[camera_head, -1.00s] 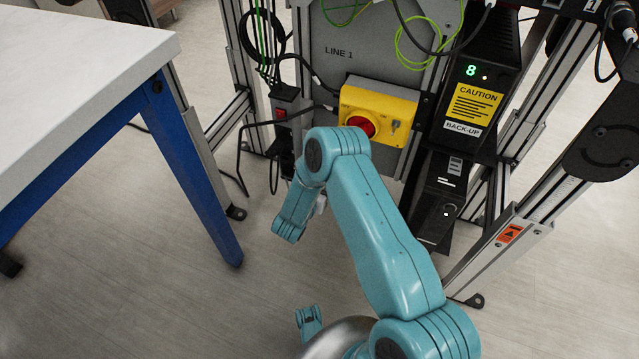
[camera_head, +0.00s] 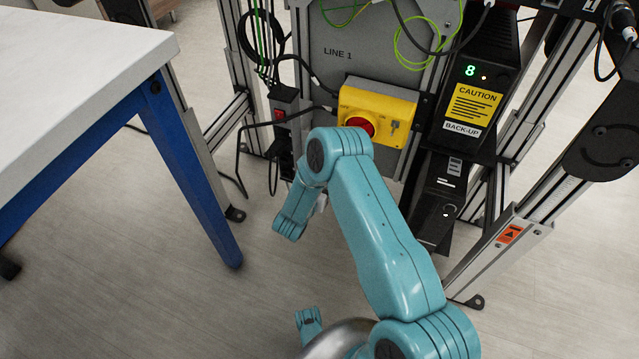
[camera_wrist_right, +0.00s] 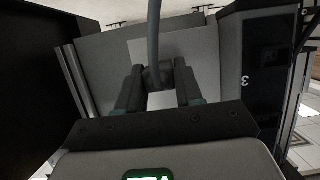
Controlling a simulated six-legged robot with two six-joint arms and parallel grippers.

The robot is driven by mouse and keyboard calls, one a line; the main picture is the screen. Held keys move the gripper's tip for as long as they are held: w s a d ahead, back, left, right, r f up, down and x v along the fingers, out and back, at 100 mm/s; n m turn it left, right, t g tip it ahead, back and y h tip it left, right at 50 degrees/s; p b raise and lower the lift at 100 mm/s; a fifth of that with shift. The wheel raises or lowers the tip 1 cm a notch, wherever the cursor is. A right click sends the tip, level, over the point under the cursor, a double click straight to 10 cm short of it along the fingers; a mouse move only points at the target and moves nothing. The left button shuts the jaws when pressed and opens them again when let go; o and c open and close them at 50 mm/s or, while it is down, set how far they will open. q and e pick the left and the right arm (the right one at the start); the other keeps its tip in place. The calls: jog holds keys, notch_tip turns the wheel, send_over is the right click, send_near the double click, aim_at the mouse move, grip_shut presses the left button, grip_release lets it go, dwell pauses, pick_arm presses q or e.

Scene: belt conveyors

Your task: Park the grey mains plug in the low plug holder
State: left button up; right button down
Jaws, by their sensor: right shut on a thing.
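In the right wrist view my right gripper (camera_wrist_right: 158,82) is shut on the grey mains plug (camera_wrist_right: 154,78), which sits between its two dark fingers. A grey cable (camera_wrist_right: 154,30) rises from the plug to the top of the picture. A pale grey panel (camera_wrist_right: 105,65) lies behind the plug. In the head view my teal right arm reaches down in front of the machine frame and hides this gripper and the plug. I cannot make out the low plug holder in either view. My left gripper is not in view.
A yellow box with a red knob (camera_head: 376,112) is on the LINE 1 panel. A black back-up unit (camera_head: 474,95) stands right of it. A socket strip with a red switch (camera_head: 284,112) hangs left. A white table (camera_head: 75,80) with blue legs fills the left. Floor between is clear.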

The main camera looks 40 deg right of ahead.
jog(key=shift+w+d, duration=0.1)
jog(key=shift+d, duration=0.1)
jog(key=c, duration=0.7)
grip_release()
jog(key=shift+o, duration=0.2)
jog(key=shift+a+r, duration=0.1)
pick_arm(q)
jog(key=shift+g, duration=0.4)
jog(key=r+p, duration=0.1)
jog(key=p, duration=0.1)
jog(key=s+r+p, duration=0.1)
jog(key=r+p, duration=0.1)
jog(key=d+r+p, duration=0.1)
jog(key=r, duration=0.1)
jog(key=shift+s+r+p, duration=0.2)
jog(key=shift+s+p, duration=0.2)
pick_arm(e)
jog(key=v, duration=1.6)
jog(key=shift+a, duration=0.1)
